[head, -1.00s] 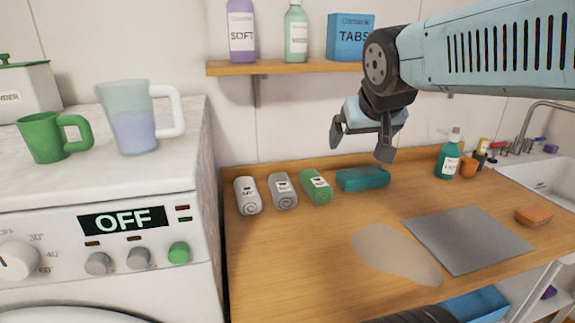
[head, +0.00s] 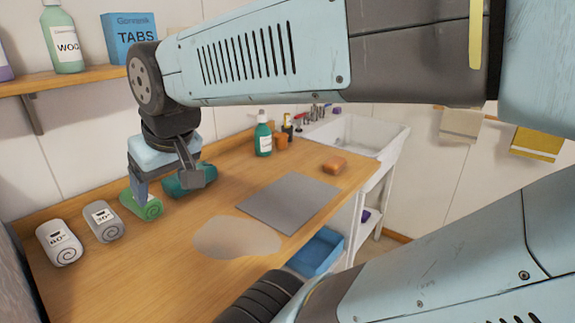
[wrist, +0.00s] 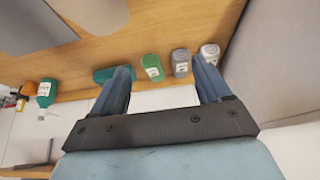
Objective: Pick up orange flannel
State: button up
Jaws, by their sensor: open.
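No cloth in view is plainly the orange flannel. A mustard-yellow cloth (head: 537,143) hangs on the wall at the far right of the head view, the nearest match to a flannel. A small orange block (head: 335,164), perhaps a sponge, lies on the counter near the sink. My gripper (head: 168,185) is open and empty, above the back of the counter by the green roll (head: 142,205) and the teal bundle (head: 190,180), far left of both. In the wrist view, its two fingers (wrist: 161,66) are spread with nothing between them.
A beige cloth (head: 460,124) hangs beside the yellow one. A grey mat (head: 289,203) and a pale puddle-like patch (head: 236,237) lie mid-counter. A teal bottle (head: 263,135) stands before the sink (head: 365,132).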

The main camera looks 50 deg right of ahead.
aim_at(335, 164)
jog(key=z, duration=0.45)
jog(key=k, duration=1.15)
jog(key=z, duration=1.05)
jog(key=i, duration=0.9)
